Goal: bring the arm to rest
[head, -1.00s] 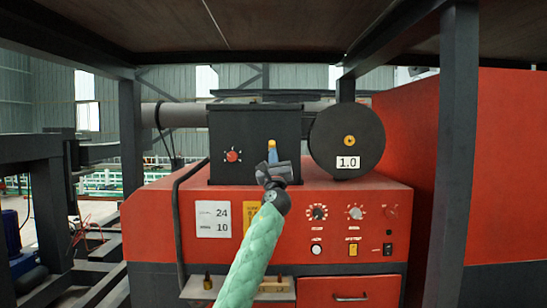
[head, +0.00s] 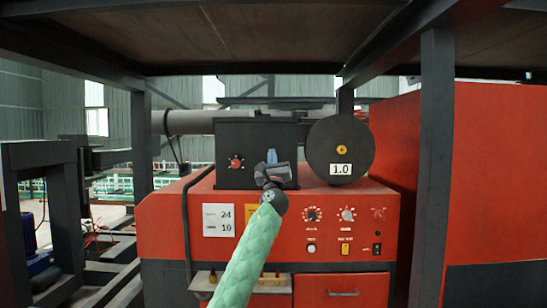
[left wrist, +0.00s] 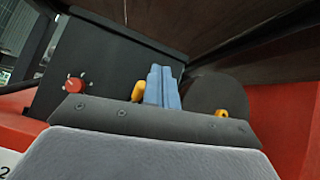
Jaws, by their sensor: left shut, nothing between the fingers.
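My left arm (head: 250,255), in a pale green sleeve, reaches up from the bottom of the head view. My left gripper (head: 272,157) is in front of the black box (head: 230,150) on the red machine. Its blue fingers (left wrist: 162,84) are together and empty in the left wrist view. A yellow part (left wrist: 138,91) shows just left of the fingers there; in the head view it is hidden behind the gripper. Whether the fingers touch the box I cannot tell. My right gripper is in neither view.
The red machine (head: 330,235) carries knobs, switches and a black reel (head: 340,140) marked 1.0. A dark post (head: 433,150) stands at the right, another (head: 141,130) at the left. A dark panel (head: 250,40) hangs overhead. A small shelf (head: 205,283) with fittings juts from the machine's front.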

